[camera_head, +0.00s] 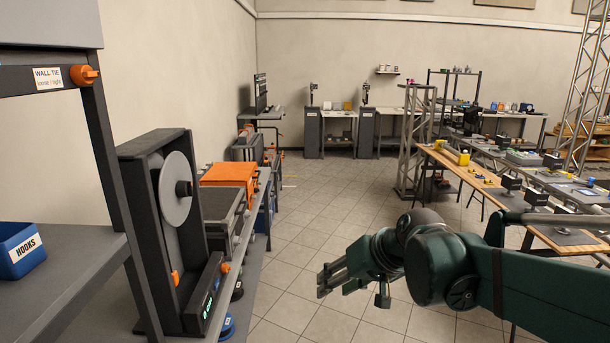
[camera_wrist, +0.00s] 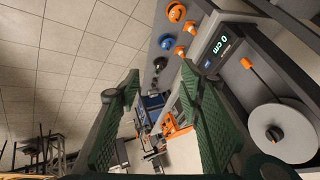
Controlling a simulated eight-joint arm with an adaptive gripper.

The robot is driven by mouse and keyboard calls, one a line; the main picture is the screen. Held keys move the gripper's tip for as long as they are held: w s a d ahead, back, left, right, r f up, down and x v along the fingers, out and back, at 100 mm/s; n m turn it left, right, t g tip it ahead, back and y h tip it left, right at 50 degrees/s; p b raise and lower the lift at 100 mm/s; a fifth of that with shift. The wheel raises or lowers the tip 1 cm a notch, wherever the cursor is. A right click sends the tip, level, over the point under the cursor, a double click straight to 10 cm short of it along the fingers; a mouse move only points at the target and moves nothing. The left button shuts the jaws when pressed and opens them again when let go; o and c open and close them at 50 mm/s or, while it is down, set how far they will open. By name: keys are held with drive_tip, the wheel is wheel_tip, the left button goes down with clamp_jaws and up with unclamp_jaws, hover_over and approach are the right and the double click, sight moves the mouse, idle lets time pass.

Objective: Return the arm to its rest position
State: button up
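My gripper (camera_head: 334,277) is held out over the aisle floor in the head view, pointing left toward the shelf units. My dark green arm reaches in from the right edge. In the wrist view my gripper (camera_wrist: 165,95) has its two green fingers spread wide apart. Nothing is between the fingers, so it is open and empty. The fingers touch no object that I can see.
On the left stands a dark device with a grey disc (camera_head: 178,189) and a display reading 0 cm (camera_wrist: 215,52). A blue HOOKS bin (camera_head: 20,250) sits on a shelf. Wooden-topped benches (camera_head: 470,175) stand at right. The tiled aisle (camera_head: 318,205) is clear.

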drive_tip(key=s+d+f+h, duration=0.2)
drive_tip(key=s+d, duration=0.5)
drive_tip(key=s, duration=0.2)
drive_tip(key=s+d+f+m+t+h, duration=0.1)
drive_tip(key=s+d+f+h, duration=0.1)
drive_tip(key=s+d, duration=0.5)
drive_tip(key=s+h, duration=0.1)
drive_tip(key=s, duration=0.1)
drive_tip(key=shift+s+t+p, duration=0.3)
idle(0.7)
